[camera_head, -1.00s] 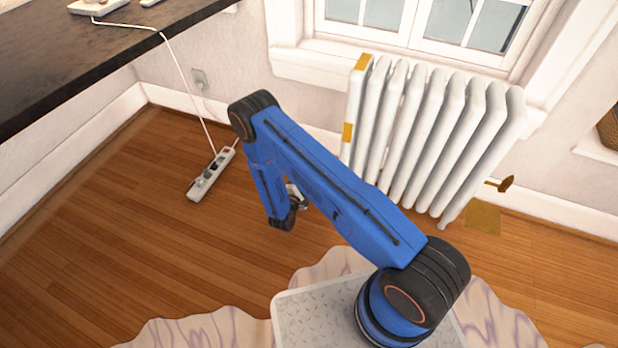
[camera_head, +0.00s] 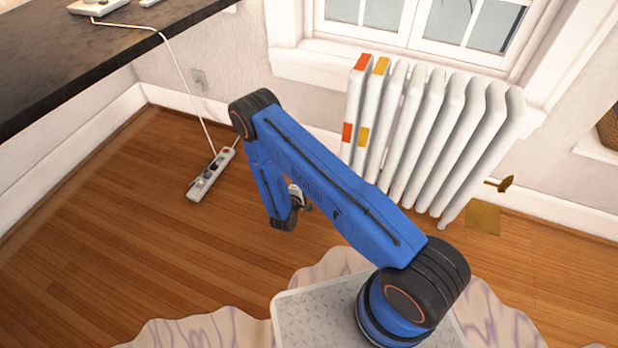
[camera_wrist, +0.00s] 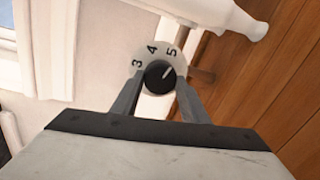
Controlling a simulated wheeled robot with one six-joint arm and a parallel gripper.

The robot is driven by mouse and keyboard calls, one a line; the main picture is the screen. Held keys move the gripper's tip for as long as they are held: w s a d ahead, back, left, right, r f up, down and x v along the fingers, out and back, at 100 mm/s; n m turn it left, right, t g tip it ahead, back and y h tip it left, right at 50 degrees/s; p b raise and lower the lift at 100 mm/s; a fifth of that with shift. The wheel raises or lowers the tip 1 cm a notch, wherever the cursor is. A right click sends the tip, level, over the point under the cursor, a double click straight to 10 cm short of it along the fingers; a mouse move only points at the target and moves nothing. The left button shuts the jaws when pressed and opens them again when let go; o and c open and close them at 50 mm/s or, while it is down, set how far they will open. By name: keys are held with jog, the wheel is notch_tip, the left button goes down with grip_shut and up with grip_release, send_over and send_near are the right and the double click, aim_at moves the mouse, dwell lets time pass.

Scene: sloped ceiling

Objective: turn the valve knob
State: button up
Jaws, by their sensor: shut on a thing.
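The valve knob (camera_wrist: 158,77) is a small black knob with a white pointer line, in the middle of a pale dial (camera_wrist: 166,55) marked 3, 4 and 5. The pointer leans up and right, toward the 5. In the wrist view my gripper (camera_wrist: 160,80) has one grey finger on each side of the knob and is shut on it. In the head view my arm hides the knob, and only a pale part of my gripper (camera_head: 300,196) shows behind the arm. The white radiator (camera_head: 420,135) stands under the window.
Red and yellow patches mark the radiator's left columns. A brass fitting (camera_head: 502,185) sticks out at its lower right, above a yellowish floor patch (camera_head: 482,218). A power strip (camera_head: 211,174) lies on the wooden floor at left, near a dark counter (camera_head: 90,45).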

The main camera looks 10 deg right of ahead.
jog(key=o, duration=1.1)
jog(key=shift+c, duration=0.2)
jog(key=shift+s, duration=0.1)
jog(key=v, duration=1.7)
jog(key=shift+s+a+f, duration=0.1)
jog(key=shift+f, duration=0.05)
